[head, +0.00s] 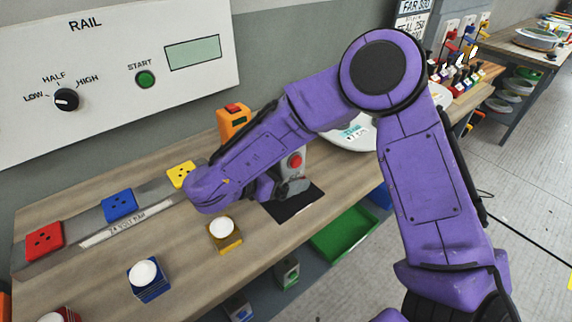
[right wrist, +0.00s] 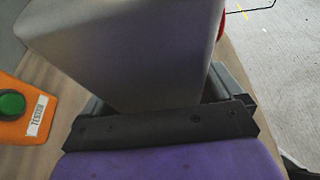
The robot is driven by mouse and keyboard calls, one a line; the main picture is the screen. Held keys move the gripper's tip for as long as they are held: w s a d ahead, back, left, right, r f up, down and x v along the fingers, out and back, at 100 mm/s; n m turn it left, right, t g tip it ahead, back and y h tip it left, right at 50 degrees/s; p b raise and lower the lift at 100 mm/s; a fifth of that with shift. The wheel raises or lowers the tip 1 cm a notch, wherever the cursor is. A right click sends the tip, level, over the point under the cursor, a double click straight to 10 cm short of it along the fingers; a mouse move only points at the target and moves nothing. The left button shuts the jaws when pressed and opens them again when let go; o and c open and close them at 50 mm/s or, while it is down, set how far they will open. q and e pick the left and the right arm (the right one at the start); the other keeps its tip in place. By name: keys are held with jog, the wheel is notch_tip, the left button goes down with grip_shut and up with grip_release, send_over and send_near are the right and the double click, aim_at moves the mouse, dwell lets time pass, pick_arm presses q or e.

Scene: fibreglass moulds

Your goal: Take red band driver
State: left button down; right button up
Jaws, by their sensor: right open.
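My right gripper (head: 288,188) is over the workbench, at the end of the purple arm. In the right wrist view its jaws (right wrist: 160,100) stand apart, with a pale grey tapered body (right wrist: 130,50) between or just beyond them. In the head view this looks like the grey unit with a red round knob (head: 295,161) by the black mat, partly hidden by my wrist. I cannot tell whether the jaws touch it. I cannot make out a red band on it or clearly identify a driver. Small coloured-handled tools (head: 460,72) stand at the back right. My left gripper is not in view.
An orange box (head: 233,122) stands behind my wrist; an orange tester with a green button (right wrist: 14,104) shows in the wrist view. Red (head: 44,240), blue (head: 120,205) and yellow (head: 182,174) sockets line the rail. A green bin (head: 343,234) is below the bench.

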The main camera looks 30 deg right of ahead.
jog(key=c, duration=1.3)
